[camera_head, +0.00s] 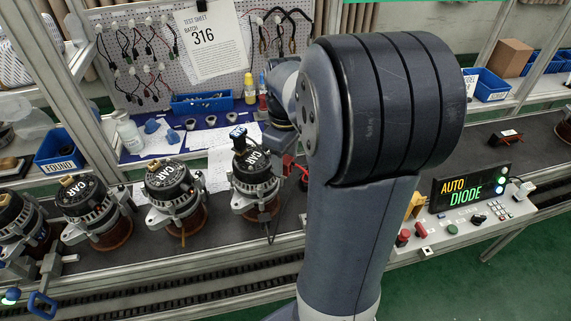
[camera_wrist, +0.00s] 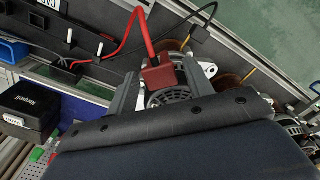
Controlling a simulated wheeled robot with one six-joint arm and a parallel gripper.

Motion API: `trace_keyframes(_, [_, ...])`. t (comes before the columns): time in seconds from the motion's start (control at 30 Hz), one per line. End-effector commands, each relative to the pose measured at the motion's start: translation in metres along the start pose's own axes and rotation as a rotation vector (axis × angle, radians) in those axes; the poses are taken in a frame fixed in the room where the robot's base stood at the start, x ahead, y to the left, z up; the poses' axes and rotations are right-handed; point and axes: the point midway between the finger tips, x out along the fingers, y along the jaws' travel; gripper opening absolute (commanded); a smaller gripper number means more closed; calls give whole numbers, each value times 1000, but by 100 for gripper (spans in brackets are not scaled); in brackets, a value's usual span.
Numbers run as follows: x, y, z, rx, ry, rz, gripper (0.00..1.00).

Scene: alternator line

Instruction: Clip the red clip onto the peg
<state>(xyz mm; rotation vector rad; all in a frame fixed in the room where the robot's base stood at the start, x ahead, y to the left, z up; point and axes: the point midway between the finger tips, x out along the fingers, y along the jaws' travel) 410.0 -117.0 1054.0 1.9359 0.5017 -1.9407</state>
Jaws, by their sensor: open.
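The red clip (camera_wrist: 158,74), a blocky piece on a thick red cable, shows in the wrist view between the two grey fingers of my gripper (camera_wrist: 160,70). The fingers stand apart, open, one on each side of it. In the head view a red piece (camera_head: 289,164), likely the same clip, shows beside the rightmost alternator (camera_head: 256,180), left of my arm. My gripper is mostly hidden behind my arm there. Part of an alternator (camera_wrist: 168,97) lies behind the clip in the wrist view. I cannot make out the peg for certain.
Several alternators line the dark conveyor, including one at left (camera_head: 94,210). A pegboard (camera_head: 140,50) with hanging leads stands behind. A control panel (camera_head: 462,222) with an AUTO DIODE display (camera_head: 470,187) is at right. A black case (camera_wrist: 28,112) shows at left in the wrist view.

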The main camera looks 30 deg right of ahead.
Motion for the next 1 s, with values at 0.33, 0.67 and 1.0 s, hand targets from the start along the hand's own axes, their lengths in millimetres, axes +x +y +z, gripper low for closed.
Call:
trace_keyframes(0.33, [10, 0, 0, 0, 1, 1, 49])
trace_keyframes(0.67, [10, 0, 0, 0, 1, 1, 22])
trace_keyframes(1.0, [9, 0, 0, 0, 1, 1, 8])
